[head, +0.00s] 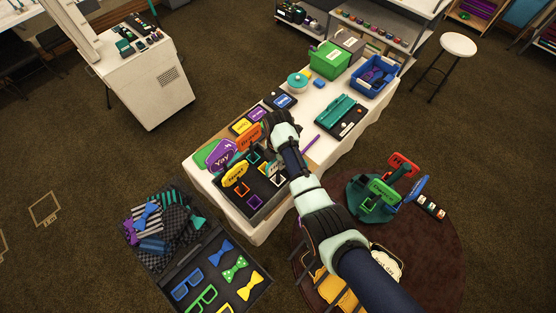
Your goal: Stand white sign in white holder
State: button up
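A black tray (268,187) on the table holds several coloured square holders, including an orange holder (240,188) and a purple holder (254,201). My gripper (270,146) is over the back right of this tray, largely hidden by my own wrist. A small pale piece with dark marks (272,168) shows just below it; I cannot tell whether it is the white sign or whether I hold it. The white holder is not clearly visible. A yellow sign (235,173) stands upright at the tray's left.
A purple "Yay" sign (222,155) and an orange sign (249,138) are close beside my gripper. A green box (329,59), a blue crate (374,75) and a teal case (336,110) stand farther back. A round stand with coloured signs (378,196) is right of my arm.

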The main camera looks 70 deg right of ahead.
jog(key=shift+o, duration=0.4)
jog(key=shift+r, duration=0.1)
notch_tip(320, 180, up, 13)
jog(key=shift+f, duration=0.2)
